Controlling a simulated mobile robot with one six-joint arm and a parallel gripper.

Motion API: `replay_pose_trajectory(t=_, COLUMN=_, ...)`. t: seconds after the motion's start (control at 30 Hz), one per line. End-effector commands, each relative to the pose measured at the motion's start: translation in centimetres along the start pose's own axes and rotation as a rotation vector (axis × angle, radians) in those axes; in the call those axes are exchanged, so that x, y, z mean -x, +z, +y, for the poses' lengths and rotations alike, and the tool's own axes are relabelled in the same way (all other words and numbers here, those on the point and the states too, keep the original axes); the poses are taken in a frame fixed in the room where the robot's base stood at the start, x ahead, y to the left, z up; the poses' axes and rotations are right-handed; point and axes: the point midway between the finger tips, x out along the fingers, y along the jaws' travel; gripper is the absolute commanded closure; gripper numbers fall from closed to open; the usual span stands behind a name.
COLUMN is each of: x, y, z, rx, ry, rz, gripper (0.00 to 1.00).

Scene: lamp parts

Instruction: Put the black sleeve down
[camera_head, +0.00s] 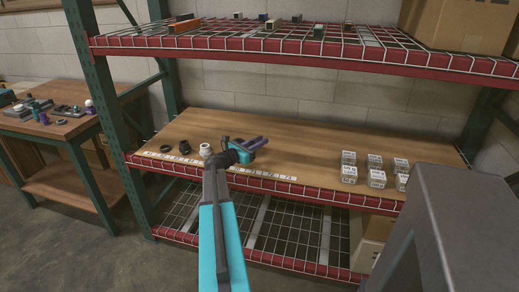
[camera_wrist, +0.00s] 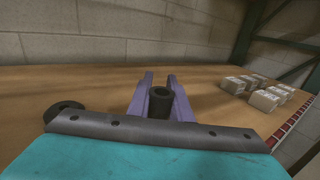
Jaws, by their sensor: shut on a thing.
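My gripper (camera_head: 258,144) is over the wooden shelf board, just behind the row of white labels. In the wrist view its purple fingers (camera_wrist: 160,82) are shut on the black sleeve (camera_wrist: 161,101), a short dark tube with its open end showing between them. The sleeve cannot be made out in the head view. Whether its lower end touches the board cannot be told.
A black ring (camera_head: 166,149), a black part (camera_head: 184,147) and a white part (camera_head: 205,150) stand left of my gripper. Several small labelled boxes (camera_head: 376,178) stand at the right. The board (camera_head: 310,150) between is clear. A red-edged rack shelf (camera_head: 300,52) hangs above.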

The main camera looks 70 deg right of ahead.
Motion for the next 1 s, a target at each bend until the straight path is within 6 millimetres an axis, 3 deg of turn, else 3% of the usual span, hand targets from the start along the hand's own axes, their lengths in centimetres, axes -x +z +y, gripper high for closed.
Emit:
replay_pose_trajectory(t=0.37, x=-0.1, y=-0.1, z=0.1, rx=0.000, ry=0.000, rz=0.000, gripper=1.00)
replay_pose_trajectory(t=0.73, x=-0.1, y=-3.2, z=0.1, rx=0.001, ry=0.000, rz=0.000, gripper=1.00)
replay_pose_trajectory(t=1.0, x=-0.1, y=-3.5, z=0.1, rx=-0.001, ry=0.000, rz=-0.001, gripper=1.00)
